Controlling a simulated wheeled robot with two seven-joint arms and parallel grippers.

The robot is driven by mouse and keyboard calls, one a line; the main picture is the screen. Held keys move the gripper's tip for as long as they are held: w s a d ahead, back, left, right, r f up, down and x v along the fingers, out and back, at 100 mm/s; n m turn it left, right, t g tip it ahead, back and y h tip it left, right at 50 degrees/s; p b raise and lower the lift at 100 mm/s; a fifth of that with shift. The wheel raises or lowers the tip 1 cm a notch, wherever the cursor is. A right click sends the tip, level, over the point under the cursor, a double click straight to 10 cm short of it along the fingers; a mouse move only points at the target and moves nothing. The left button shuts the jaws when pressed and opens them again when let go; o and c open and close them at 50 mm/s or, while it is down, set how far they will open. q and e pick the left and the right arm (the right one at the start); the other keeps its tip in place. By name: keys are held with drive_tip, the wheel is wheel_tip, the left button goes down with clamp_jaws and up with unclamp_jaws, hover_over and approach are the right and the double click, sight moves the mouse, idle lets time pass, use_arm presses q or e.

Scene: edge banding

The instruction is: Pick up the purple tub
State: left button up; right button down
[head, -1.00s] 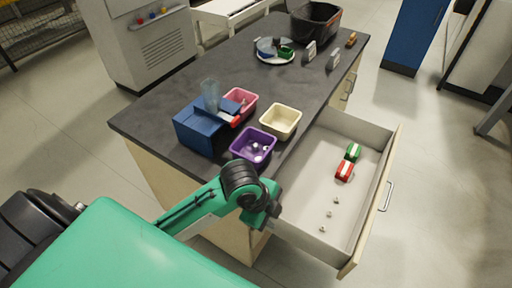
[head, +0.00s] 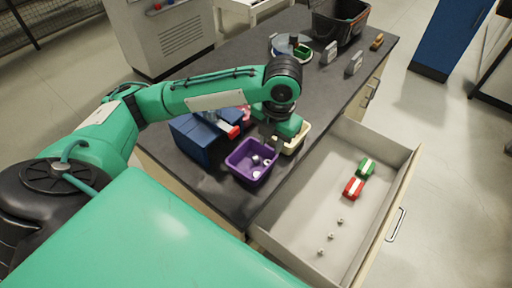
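The purple tub (head: 239,171) stands upright on the dark counter near its front edge, with a few small pale pieces inside. My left gripper (head: 268,143) points down at the tub's far right rim, between it and the cream tub (head: 301,137). The arm covers part of the cream tub and most of the pink tub. Whether the fingers touch the purple rim, and how far apart they are, I cannot tell. My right gripper is not in view.
A blue box (head: 194,141) stands close to the left of the purple tub. An open drawer (head: 300,222) below holds a red and a green piece and several small metal parts. A black crate (head: 338,27) stands at the far end of the counter (head: 232,62).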

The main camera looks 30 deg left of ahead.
use_arm(q)
approach(267, 173)
drive_tip(key=f, duration=0.2)
drive_tip(key=shift+s+a+f, duration=0.25)
drive_tip(key=shift+s+f, duration=0.05)
drive_tip(key=f, duration=0.2)
drive_tip(key=f+p, duration=0.1)
drive_tip(key=shift+w+a+f, duration=0.2)
drive_tip(key=shift+w+f, duration=0.05)
drive_tip(key=shift+f, duration=0.35)
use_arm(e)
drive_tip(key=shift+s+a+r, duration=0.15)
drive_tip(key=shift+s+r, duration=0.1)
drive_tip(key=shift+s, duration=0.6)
use_arm(q)
drive_tip(key=shift+c, duration=0.4)
clamp_jaws()
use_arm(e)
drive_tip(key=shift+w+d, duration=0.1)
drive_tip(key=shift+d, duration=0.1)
